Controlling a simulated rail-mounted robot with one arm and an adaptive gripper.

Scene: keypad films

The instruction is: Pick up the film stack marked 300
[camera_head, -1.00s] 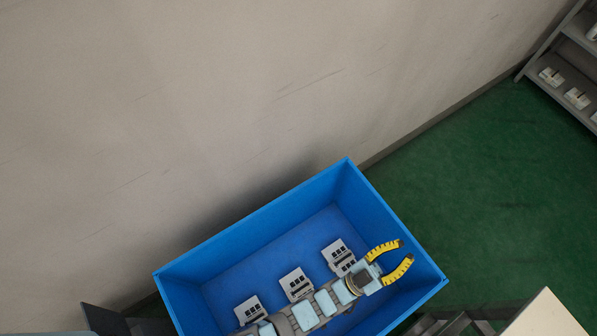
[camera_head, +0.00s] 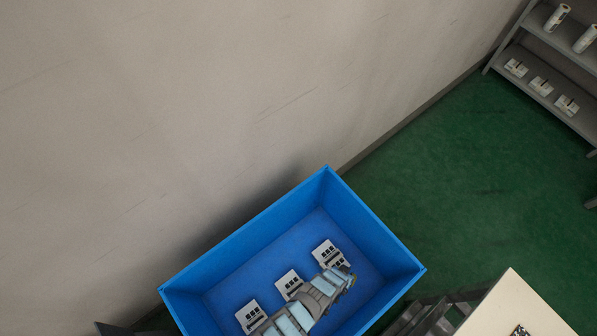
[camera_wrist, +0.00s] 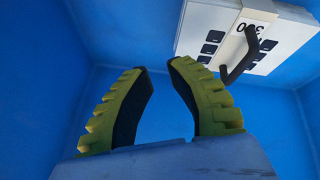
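The film stack marked 300 (camera_wrist: 245,38) shows at the upper right of the wrist view. It is a white slab with dark printed squares and a black handle. My gripper (camera_wrist: 158,68) is open and empty, with a gap between its yellow-green, dark-lined fingers. The stack is beyond and to the right of the fingertips, apart from them. In the head view three white stacks lie in a row in the blue bin; the marks are too small to read. The right one (camera_head: 326,250) is nearest my arm's end and partly covered by it.
The blue bin (camera_head: 375,235) has high walls around the stacks. The middle stack (camera_head: 288,280) and left stack (camera_head: 247,314) are partly behind my arm. A pale table (camera_head: 535,308) is at lower right. A grey shelf (camera_head: 545,52) with rolls and more stacks is at upper right.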

